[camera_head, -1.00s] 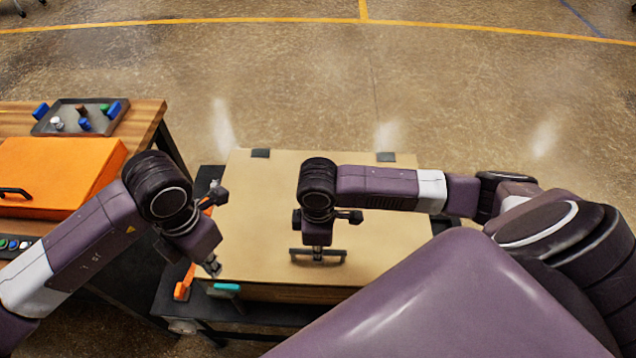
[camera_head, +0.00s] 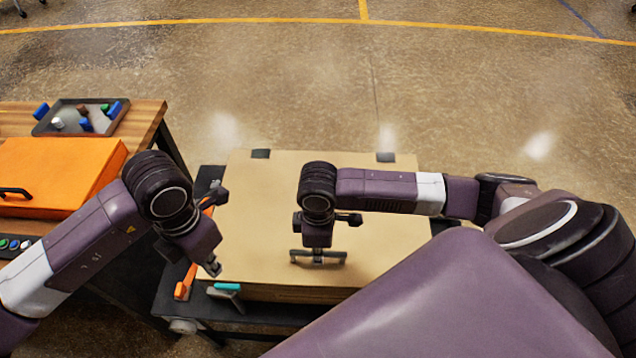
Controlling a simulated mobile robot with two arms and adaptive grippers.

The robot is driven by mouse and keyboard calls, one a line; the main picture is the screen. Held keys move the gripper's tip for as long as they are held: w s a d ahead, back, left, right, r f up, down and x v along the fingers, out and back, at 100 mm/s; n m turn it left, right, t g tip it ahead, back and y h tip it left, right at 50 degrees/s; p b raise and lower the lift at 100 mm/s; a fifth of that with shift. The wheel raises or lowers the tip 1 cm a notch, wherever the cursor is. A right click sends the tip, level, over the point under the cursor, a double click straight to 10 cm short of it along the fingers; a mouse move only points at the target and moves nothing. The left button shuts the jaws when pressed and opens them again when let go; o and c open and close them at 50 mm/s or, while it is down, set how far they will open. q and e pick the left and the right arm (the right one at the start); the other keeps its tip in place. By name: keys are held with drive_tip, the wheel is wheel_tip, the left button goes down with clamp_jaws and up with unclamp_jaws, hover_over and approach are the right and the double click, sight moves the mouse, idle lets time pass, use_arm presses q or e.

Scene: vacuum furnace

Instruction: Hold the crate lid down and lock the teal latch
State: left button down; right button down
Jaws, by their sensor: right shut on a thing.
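The crate is closed by a flat tan lid (camera_head: 260,215), which lies level on it. The teal latch (camera_head: 228,286) is on the crate's near side, toward the left corner. A grey metal piece shows just below its teal part. My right gripper (camera_head: 318,252) is shut on the black bar handle (camera_head: 335,258) near the lid's front edge. My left gripper (camera_head: 212,267) points down beside the crate's near left corner, just above and left of the latch, with a small gap visible. Its fingertips are small and partly hidden by the wrist.
The crate stands on a dark low table (camera_head: 200,305). An orange bar (camera_head: 185,282) lies left of the crate. A wooden bench (camera_head: 145,112) at left carries a tray (camera_head: 50,127) of small parts and an orange box (camera_head: 65,170).

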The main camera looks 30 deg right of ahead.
use_arm(q)
drive_tip(key=shift+r+p, duration=0.35)
drive_tip(key=shift+r, duration=0.05)
idle(0.4)
drive_tip(key=c, duration=2.7)
unclamp_jaws()
drive_tip(key=o, duration=0.7)
drive_tip(key=n+g+h, duration=0.3)
drive_tip(key=n+h, duration=0.1)
drive_tip(key=n, duration=2)
approach(226, 287)
drive_tip(key=x, duration=0.8)
drive_tip(key=shift+s+d+f, duration=0.1)
drive_tip(key=shift+f, duration=0.05)
clamp_jaws()
